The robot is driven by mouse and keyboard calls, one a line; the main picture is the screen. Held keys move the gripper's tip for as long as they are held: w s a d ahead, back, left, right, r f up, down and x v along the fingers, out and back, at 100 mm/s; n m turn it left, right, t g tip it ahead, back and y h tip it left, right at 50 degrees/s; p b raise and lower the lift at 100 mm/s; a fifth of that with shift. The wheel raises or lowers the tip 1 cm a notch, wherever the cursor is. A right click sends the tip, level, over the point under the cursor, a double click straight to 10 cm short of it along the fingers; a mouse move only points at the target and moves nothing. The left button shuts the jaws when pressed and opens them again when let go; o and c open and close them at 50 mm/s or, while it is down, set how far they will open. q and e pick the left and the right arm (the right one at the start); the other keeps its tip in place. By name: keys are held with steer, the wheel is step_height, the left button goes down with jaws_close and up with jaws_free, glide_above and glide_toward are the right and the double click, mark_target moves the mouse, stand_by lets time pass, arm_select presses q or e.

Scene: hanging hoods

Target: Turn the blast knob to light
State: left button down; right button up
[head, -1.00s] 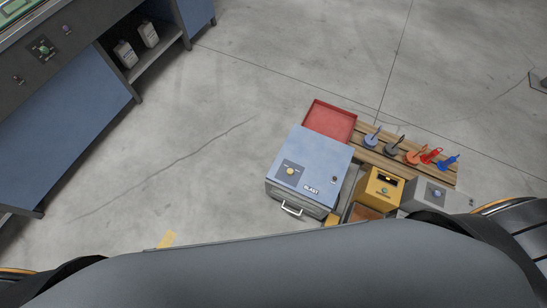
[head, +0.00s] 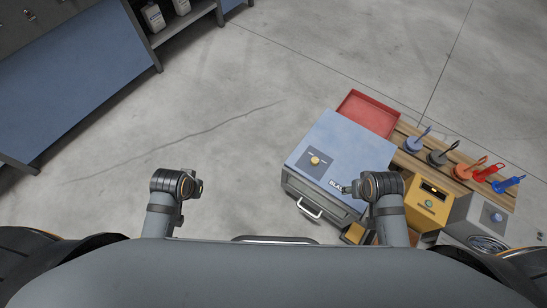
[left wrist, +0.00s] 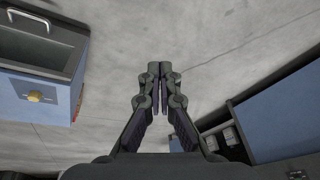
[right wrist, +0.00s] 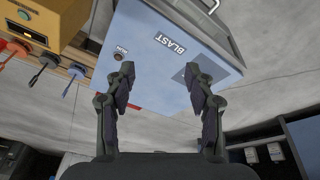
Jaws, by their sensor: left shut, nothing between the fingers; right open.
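The blast cabinet (head: 352,137) is a blue box with a BLAST label, standing right of centre in the head view. Its yellow knob (head: 315,161) sits on a dark plate on the blue face; knob markings are too small to read. The knob also shows at the left of the left wrist view (left wrist: 35,97). My left gripper (left wrist: 160,67) is shut and empty, over bare floor, apart from the cabinet. My right gripper (right wrist: 160,68) is open and empty, facing the blue face. One finger overlaps the dark plate (right wrist: 207,65) there, and the knob is hidden.
A red tray (head: 368,112) lies behind the cabinet. A wooden pallet (head: 450,165) with several coloured tools, a yellow box (head: 428,204) and a grey box (head: 478,219) stand to its right. A blue workbench (head: 75,95) is far left. The floor between is clear.

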steer(key=w+m+b, duration=0.1)
steer(key=w+m, duration=0.2)
steer(key=m+g+y+b, duration=0.1)
steer(key=m+g+b, duration=0.15)
steer(key=m, duration=1.15)
glide_above(315, 160)
steer(key=shift+g, duration=0.35)
step_height(315, 160, down, 6)
steer(key=shift+f+p, duration=0.25)
steer(key=shift+p, duration=0.05)
step_height(315, 160, down, 6)
steer(key=b, duration=0.3)
steer(key=shift+f, duration=0.75)
arm_select(q)
steer(key=s+d+f+h, duration=0.1)
steer(key=s+d+f, duration=0.1)
steer(key=f, duration=0.3)
steer(key=s+d+f, duration=0.1)
steer(key=d+f, duration=0.1)
steer(key=f, duration=0.3)
steer(key=shift+s+h, duration=0.35)
steer(key=shift+h, duration=0.05)
